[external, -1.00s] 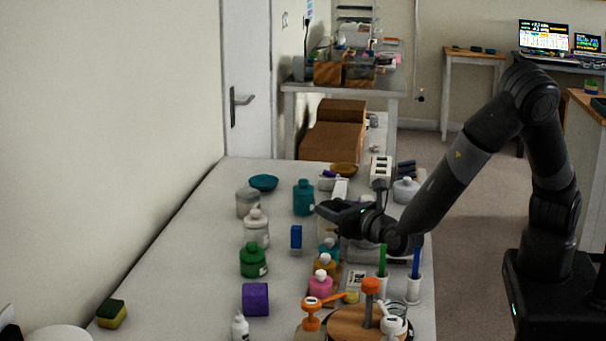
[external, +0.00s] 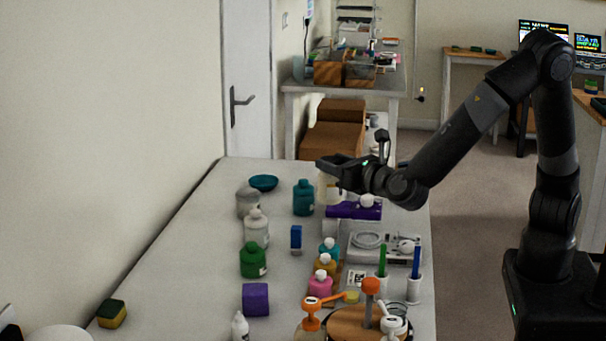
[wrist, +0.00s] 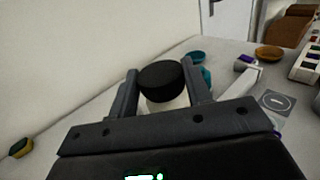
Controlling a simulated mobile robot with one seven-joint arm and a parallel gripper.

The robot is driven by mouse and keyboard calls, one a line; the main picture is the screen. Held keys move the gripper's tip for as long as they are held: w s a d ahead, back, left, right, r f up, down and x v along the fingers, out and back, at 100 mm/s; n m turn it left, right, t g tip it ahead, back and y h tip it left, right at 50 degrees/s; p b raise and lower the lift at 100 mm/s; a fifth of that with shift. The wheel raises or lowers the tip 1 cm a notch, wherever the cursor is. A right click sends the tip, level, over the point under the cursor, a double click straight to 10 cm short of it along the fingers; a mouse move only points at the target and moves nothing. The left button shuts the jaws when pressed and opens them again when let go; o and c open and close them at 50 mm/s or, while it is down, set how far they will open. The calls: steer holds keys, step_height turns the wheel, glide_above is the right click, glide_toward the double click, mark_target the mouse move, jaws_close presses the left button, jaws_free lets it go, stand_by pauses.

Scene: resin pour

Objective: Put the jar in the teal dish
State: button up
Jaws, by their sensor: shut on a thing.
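The jar, pale with a black lid (wrist: 163,80), is between the fingers of my gripper (wrist: 160,88) in the wrist view. My gripper (external: 328,165) is shut on it and holds it up over the table in the external view, where the pale jar body (external: 327,188) shows below the fingers. The teal dish (external: 263,183) is a shallow round dish near the far left edge of the table, left of the gripper and apart from the jar. It also shows in the wrist view (wrist: 196,57), beyond the right finger. The dish looks empty.
A teal bottle (external: 303,198) stands between the gripper and the dish. A grey jar (external: 247,202), a white bottle (external: 256,228) and a green bottle (external: 253,260) stand nearer. A purple object (external: 353,210) lies near the held jar. Table around the dish is mostly clear.

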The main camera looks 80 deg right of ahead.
step_height(320, 180, up, 5)
steer(key=shift+f, duration=0.1)
steer(key=shift+w+d+r, duration=0.2)
steer(key=shift+w+d, duration=0.15)
steer(key=shift+d, duration=0.15)
steer(key=w+d+m+g+h, duration=0.15)
steer(key=w+d, duration=0.35)
steer(key=d, duration=0.7)
steer(key=w+d+m+g+h, duration=0.15)
steer(key=w+d, duration=0.35)
steer(key=d, duration=0.8)
steer(key=w+d+m+g+h, duration=0.15)
steer(key=w+d, duration=0.25)
steer(key=d, duration=0.8)
steer(key=w+a+f, duration=0.3)
steer(key=w+f, duration=0.1)
steer(key=f, duration=0.4)
steer(key=w+a+f, duration=0.4)
steer(key=f, duration=0.4)
steer(key=shift+w+a+g, duration=0.15)
steer(key=shift+w+g, duration=0.2)
steer(key=shift+w, duration=0.05)
steer(key=shift+f, duration=0.2)
